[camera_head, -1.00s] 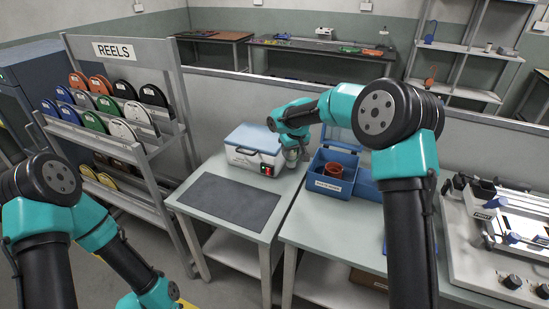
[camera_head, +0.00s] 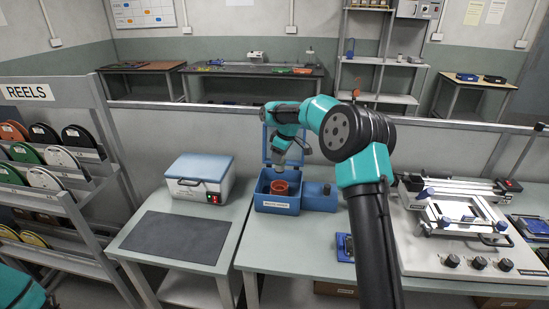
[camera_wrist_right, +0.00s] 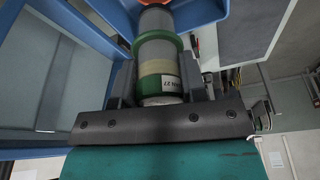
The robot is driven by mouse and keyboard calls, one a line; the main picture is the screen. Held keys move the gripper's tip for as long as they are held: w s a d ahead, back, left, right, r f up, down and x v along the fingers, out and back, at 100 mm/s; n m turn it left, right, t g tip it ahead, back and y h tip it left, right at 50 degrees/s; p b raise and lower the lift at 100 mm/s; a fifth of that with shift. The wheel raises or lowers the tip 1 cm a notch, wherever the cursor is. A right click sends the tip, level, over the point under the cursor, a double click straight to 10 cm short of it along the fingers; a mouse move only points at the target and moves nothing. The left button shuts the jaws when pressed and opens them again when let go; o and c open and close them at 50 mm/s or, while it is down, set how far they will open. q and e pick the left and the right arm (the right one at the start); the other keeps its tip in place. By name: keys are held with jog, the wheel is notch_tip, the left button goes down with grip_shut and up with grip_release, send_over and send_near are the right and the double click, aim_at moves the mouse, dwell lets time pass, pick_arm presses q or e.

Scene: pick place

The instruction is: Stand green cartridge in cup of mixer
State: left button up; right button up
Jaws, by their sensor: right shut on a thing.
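The blue mixer (camera_head: 272,208) stands on the table with its lid raised at the back. Its orange-red cup (camera_head: 279,187) sits inside at the front. My right gripper (camera_head: 279,164) is just above the cup, pointing down. In the right wrist view the right gripper (camera_wrist_right: 160,78) is shut on the green cartridge (camera_wrist_right: 155,53), which has a green body, a pale printed label and grey parts. The cartridge's far end points toward the blue mixer at the top of that view. The cup is mostly hidden there. My left gripper is out of view.
A white box with a blue lid (camera_head: 200,178) and a dark mat (camera_head: 178,236) are on the left table. A blue compartment (camera_head: 320,197) adjoins the mixer's right side. A large white bench device (camera_head: 470,235) stands right. A reel rack (camera_head: 60,185) is far left.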

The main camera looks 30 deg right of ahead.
aim_at(279, 168)
jog(key=shift+f, duration=3.1)
jog(key=shift+f, duration=2.05)
dwell(0.3)
jog(key=o, duration=1.2)
jog(key=shift+c, duration=0.2)
jog(key=c, duration=0.4)
jog(key=shift+o, duration=0.2)
jog(key=shift+r, duration=3.5)
